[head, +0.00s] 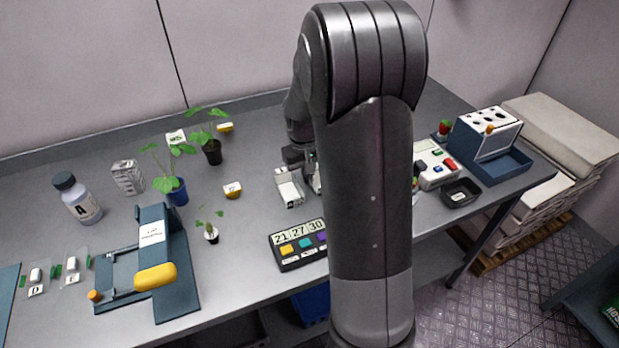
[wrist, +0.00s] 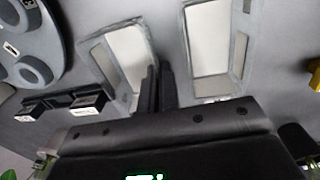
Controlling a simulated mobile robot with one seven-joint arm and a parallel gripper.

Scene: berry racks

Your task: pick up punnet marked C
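A white open punnet (head: 289,190) stands on the grey bench at the middle, beside my arm in the head view. In the wrist view two pale rectangular trays show, a left one (wrist: 127,52) and a right one (wrist: 208,45). No letter C can be read on either. My gripper (wrist: 160,75) has its dark fingers close together at the right edge of the left tray, with the right tray apart from them. Whether the tray's wall is between the fingers cannot be told. In the head view my arm hides most of the gripper.
Potted seedlings (head: 177,190), a bottle marked A (head: 77,200) and a blue press-like stand (head: 150,265) are on the left. A counter box with coloured buttons (head: 298,248) is in front. A black tray (head: 461,193) and a blue holed box (head: 487,140) stand right.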

